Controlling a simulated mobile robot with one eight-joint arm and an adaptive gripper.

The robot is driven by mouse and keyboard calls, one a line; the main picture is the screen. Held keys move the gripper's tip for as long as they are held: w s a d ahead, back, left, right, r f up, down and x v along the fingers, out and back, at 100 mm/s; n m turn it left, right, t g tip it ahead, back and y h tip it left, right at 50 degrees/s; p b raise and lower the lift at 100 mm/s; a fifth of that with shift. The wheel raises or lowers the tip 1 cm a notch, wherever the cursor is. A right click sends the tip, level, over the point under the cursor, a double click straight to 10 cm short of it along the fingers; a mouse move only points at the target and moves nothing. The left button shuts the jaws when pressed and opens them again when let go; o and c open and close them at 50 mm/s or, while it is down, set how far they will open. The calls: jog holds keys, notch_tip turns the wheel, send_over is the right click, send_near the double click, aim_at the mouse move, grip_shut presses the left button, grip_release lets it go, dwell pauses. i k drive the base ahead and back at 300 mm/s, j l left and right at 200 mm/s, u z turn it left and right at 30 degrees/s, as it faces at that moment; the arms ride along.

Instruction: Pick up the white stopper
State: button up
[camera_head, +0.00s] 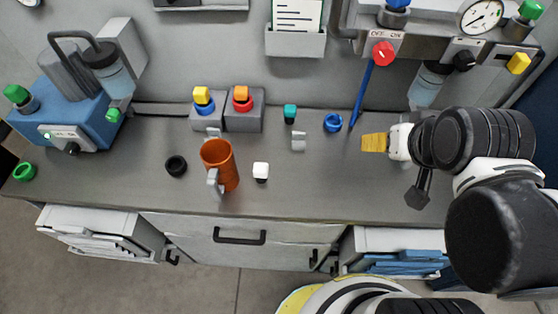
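The white stopper (261,169) is a small white block-shaped cap with a darker lower end. It sits on the grey bench top, just right of an orange mug (222,168). My gripper (364,142) reaches in from the right, with yellow-orange fingers pointing left. It is up and to the right of the stopper, clearly apart from it. The fingers overlap in this view, so I cannot tell whether they are open or shut. Nothing hides the stopper.
Close to the stopper are a small grey clip-like part (298,141), a blue ring (333,123) and a teal-topped stopper (290,113). A black ring (176,166) lies left of the mug. Grey blocks with coloured caps (242,122) stand behind. Bench is clear between gripper and stopper.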

aim_at(260, 170)
jog(key=k+j+z, duration=0.2)
jog(key=j, duration=0.25)
jog(key=j+z, duration=0.15)
jog(key=j, duration=0.25)
jog(key=k+j+z, duration=0.2)
jog(key=j, duration=0.2)
